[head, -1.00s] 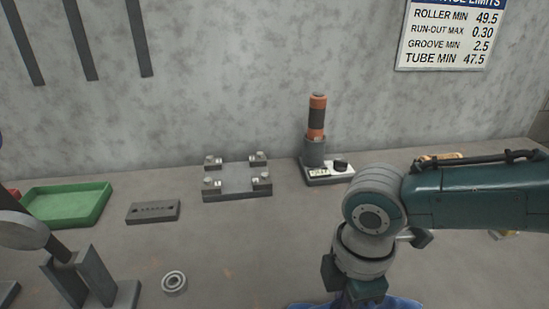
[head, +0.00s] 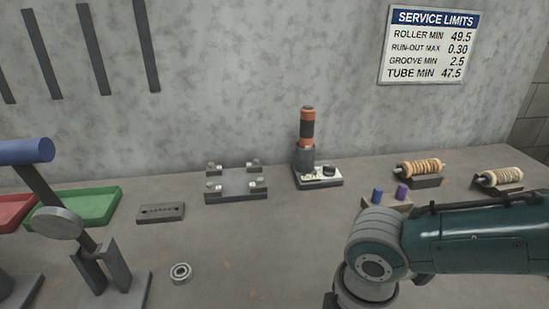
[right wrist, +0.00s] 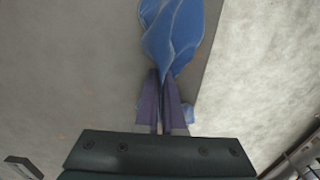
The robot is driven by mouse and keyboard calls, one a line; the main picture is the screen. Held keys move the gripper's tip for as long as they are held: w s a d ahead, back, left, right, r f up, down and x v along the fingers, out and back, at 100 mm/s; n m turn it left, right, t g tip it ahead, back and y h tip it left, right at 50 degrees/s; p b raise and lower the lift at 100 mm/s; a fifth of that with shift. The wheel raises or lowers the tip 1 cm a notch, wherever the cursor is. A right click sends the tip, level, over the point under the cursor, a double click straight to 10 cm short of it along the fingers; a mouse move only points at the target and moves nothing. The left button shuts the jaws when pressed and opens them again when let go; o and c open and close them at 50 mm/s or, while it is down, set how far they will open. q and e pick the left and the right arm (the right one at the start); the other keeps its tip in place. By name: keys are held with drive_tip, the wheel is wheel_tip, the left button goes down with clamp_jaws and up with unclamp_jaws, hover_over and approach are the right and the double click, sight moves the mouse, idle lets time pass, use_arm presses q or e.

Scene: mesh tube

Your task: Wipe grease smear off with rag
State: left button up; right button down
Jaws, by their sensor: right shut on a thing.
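The blue rag (right wrist: 172,35) hangs bunched between the fingers of my right gripper (right wrist: 162,103) in the right wrist view. That gripper is shut on it, with loose folds spreading beyond the fingertips. In the head view only my right arm shows at lower right; its gripper and the rag are below the frame. I cannot make out a clear grease smear; the grey bench top (head: 255,255) shows only faint brownish specks. My left gripper is not in view.
A bearing ring (head: 181,273), a clamp plate (head: 236,186) and an orange-banded tool on a stand (head: 305,160) are on the bench. A green tray (head: 88,207) and blue-handled lever (head: 25,152) stand left. Wound rollers (head: 420,167) sit right.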

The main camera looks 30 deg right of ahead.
wheel_tip(320, 180, up, 10)
drive_tip(key=p, duration=0.6)
drive_tip(key=shift+w+r+p, duration=0.2)
drive_tip(key=shift+w+p, duration=0.05)
drive_tip(key=shift+p, duration=0.15)
